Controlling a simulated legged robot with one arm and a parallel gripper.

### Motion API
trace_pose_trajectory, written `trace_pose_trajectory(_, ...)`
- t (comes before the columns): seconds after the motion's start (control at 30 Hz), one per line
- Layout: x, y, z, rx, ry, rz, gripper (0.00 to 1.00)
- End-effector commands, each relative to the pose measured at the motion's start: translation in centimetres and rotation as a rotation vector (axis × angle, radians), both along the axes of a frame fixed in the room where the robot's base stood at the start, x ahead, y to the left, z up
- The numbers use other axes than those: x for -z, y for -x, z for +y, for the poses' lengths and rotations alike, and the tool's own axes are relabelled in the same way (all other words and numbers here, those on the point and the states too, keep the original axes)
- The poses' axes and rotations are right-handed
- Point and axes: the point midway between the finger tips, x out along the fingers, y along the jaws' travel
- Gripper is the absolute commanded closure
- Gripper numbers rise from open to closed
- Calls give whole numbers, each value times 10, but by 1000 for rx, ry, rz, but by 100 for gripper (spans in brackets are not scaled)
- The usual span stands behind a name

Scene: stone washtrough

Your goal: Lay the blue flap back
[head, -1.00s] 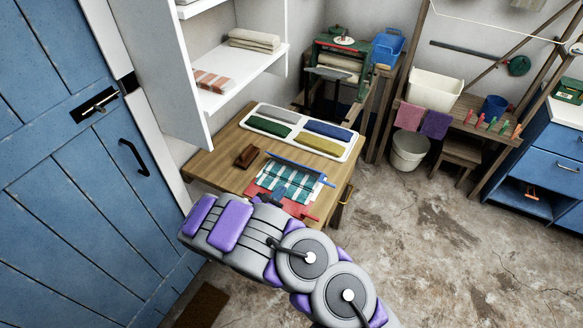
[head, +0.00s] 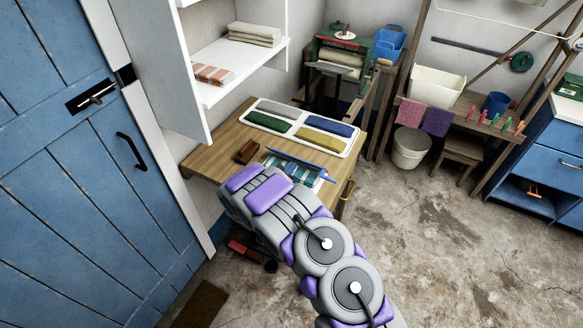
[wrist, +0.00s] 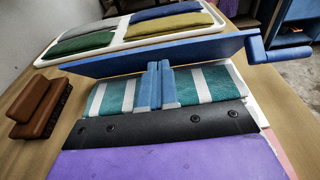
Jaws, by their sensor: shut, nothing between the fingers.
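The blue flap (wrist: 155,55) is a long, thin blue board across the far side of a teal-and-white striped cloth (wrist: 217,84). It appears raised on edge, with a blue handle (wrist: 282,47) at its right end. In the head view, the flap (head: 300,163) shows as a thin blue strip behind the cloth (head: 307,178). My gripper (wrist: 159,68) is shut and empty, over the cloth with its blue fingertips in front of the flap's near face. I cannot tell whether they touch it. In the head view my arm hides the gripper and part of the cloth.
Behind the flap lies a white tray (head: 262,128) of folded cloths in grey, blue, green and yellow. A brown brush-like block (wrist: 40,107) sits left of the cloth on the wooden table (head: 208,162). A white shelf (head: 240,75) stands at the table's left.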

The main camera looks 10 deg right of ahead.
Motion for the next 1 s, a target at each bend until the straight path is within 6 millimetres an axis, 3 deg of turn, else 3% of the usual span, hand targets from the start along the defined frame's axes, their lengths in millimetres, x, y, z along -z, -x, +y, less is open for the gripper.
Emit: trace_pose_trajectory(1.0, -16, -12, -10, 2, -56, 76, 100)
